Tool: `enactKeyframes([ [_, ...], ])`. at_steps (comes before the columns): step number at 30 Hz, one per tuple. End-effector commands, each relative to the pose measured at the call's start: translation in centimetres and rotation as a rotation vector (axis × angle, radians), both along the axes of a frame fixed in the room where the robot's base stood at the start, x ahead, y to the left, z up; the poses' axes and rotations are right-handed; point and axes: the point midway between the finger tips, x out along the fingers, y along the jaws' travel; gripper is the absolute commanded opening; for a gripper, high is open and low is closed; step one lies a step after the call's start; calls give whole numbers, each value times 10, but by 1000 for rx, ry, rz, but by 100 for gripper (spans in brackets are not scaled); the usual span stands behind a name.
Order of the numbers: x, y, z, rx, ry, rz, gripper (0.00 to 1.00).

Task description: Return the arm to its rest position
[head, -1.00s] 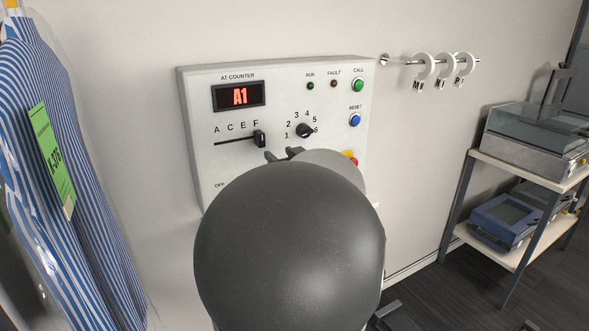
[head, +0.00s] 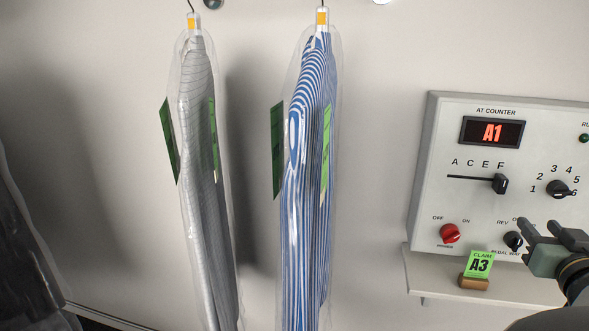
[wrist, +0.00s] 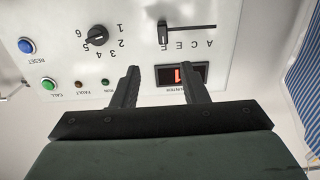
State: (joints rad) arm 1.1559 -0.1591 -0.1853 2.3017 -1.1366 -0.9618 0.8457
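My gripper (head: 541,224) is in front of the lower right part of the control panel (head: 440,160) in the head view. In the wrist view its two dark fingers (wrist: 158,70) stand apart with nothing between them. Behind them the panel shows upside down, with the display (wrist: 168,76), the slider (wrist: 163,33) and the numbered dial (wrist: 96,36). In the head view the display (head: 492,132) reads A1, the slider knob (head: 500,184) is by F, and the dial (head: 556,189) points towards 6. The rest of my arm is mostly out of frame.
A green A3 claim card (head: 479,264) stands in a wooden holder (head: 474,282) on a small shelf (head: 424,276) below the panel. A grey bagged garment (head: 200,150) and a blue-striped one (head: 304,150) hang to the left. Bare wall separates them from the panel.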

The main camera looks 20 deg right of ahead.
Motion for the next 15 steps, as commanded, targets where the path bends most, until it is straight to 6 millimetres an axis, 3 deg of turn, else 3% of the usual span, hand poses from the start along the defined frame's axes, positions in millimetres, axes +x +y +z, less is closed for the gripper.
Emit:
enactKeyframes([
  [4, 17, 6, -6, 9, 26, -19, 40],
  [8, 57, 29, -31, 53, 130, -72, 40],
  [12, 96, 93, -85, 155, 369, -95, 40],
  [15, 103, 156, -129, 231, 589, -55, 40],
])
